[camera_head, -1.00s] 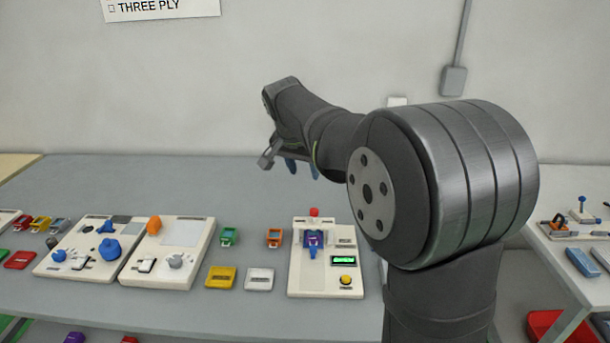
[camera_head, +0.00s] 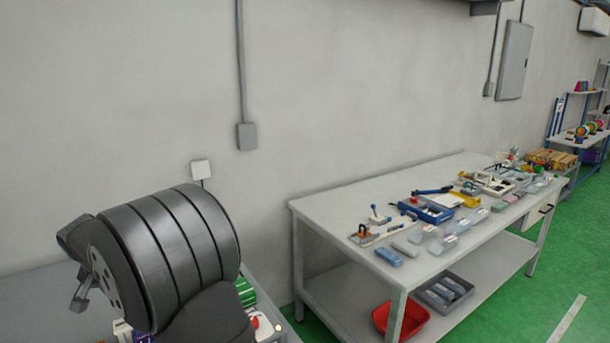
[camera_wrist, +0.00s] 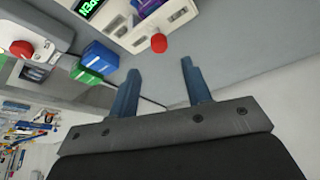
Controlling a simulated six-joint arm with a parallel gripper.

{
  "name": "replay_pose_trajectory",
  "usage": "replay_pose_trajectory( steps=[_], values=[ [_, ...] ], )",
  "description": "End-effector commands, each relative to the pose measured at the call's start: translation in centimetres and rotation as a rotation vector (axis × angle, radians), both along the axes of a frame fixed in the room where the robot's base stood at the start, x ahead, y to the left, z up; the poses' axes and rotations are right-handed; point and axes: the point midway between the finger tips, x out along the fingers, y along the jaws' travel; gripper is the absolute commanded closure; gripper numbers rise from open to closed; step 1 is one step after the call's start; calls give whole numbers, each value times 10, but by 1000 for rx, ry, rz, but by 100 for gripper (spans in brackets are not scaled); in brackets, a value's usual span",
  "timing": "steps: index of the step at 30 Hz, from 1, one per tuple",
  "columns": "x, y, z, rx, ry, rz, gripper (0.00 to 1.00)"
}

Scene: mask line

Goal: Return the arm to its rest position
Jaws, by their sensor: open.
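My gripper (camera_wrist: 157,92) is open in the wrist view, its two blue fingers apart with nothing between them. It hangs over the grey bench (camera_wrist: 228,52), near the white station with the red knob (camera_wrist: 159,43) and a green display. In the head view my arm fills the lower left, and the gripper end (camera_head: 82,292) shows only partly at the left behind the large dark joint.
Green (camera_wrist: 90,75) and blue (camera_wrist: 101,53) blocks lie by the station. In the head view a second white table (camera_head: 340,205) with tools and trays stands to the right, a red bin (camera_head: 402,318) on its lower shelf.

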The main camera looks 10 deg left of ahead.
Motion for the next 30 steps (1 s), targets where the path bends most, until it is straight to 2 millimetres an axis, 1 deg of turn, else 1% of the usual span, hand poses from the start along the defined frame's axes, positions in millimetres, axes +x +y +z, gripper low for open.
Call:
replay_pose_trajectory(
  steps=[1,6,12,15,20,27,30],
  values=[
    [4,1,-12,-5,2,-2,55],
    [15,6,-40,-4,1,0,55],
    [23,9,-62,-3,1,-1,55],
    [23,9,-67,-1,0,0,55],
    [23,10,-70,0,-1,0,55],
    [23,10,-69,0,-1,0,55],
    [22,10,-64,0,-1,0,55]
  ],
)
